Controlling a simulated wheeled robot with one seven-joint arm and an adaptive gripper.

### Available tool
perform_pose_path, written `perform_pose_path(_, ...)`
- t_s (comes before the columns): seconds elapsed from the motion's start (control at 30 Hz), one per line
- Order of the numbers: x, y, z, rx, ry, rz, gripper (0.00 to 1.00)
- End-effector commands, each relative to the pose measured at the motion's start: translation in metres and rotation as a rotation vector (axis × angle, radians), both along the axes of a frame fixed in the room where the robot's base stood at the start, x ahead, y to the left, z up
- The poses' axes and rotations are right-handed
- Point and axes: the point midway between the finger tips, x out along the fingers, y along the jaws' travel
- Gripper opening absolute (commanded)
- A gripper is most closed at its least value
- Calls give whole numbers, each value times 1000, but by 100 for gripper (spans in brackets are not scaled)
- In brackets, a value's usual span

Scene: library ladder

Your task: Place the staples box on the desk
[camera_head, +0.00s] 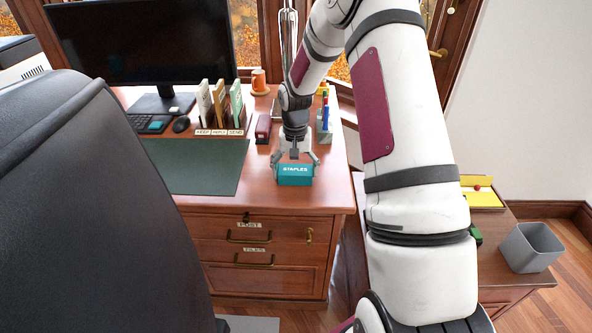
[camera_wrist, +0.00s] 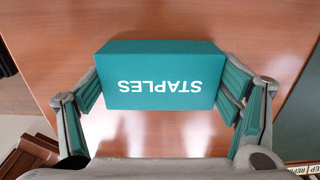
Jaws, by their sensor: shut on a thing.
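The staples box (camera_head: 296,174) is a teal box with white "STAPLES" lettering, at the near right part of the wooden desk (camera_head: 262,190). My gripper (camera_head: 296,162) comes down on it from above and is shut on it. In the wrist view the box (camera_wrist: 160,75) sits between the finger pads, with a finger at each end, and its lettering is upside down. The box is at or just above the desk top; I cannot tell if it touches. Its underside is hidden.
A green desk mat (camera_head: 200,165) lies left of the box. A black chair (camera_head: 90,200) fills the left foreground. A grey bin (camera_head: 530,247) stands right.

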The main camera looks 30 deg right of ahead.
Motion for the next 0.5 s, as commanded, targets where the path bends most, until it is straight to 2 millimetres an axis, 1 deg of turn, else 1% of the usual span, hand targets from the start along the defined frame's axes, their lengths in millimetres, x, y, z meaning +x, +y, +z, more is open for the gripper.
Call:
perform_pose_path(0.03,0,0,-2,0,0,0,49)
perform_pose_path(0.07,0,0,-2,1,1,0,90)
perform_pose_path(0.1,0,0,-1,1,1,0,99)
perform_pose_path(0.13,0,0,-1,1,1,0,100)
perform_pose_path(0.5,0,0,0,1,1,0,100)
